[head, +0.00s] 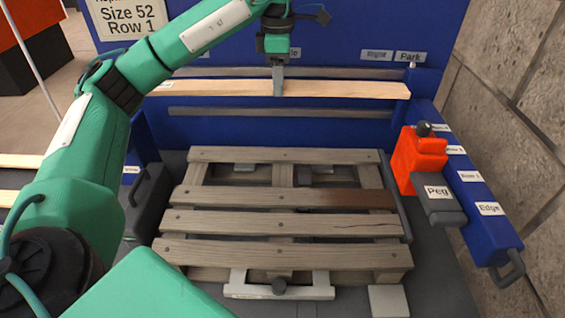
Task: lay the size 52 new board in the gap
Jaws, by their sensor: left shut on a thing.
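My left gripper (278,88) points down, shut on a long pale new board (345,90) near its middle. The board lies level across the picture, in front of the blue panel and beyond the pallet. Whether it touches anything behind it is hard to tell. The weathered grey pallet (285,255) lies below. A wide gap (255,175) shows between its farthest slat (235,155) and the second slat (250,197), with the bearers visible in it. The second slat has a dark brown right end; the third has a crack. My right gripper is not in view.
A sign (130,20) reads "Size 52 Row 1". An orange-red block (418,160) with a black knob stands at the right, beside a blue rail (485,205) and a grey "Peg" piece (438,200). A pale bracket (245,290) sits at the pallet's front. Pale boards (18,161) lie far left.

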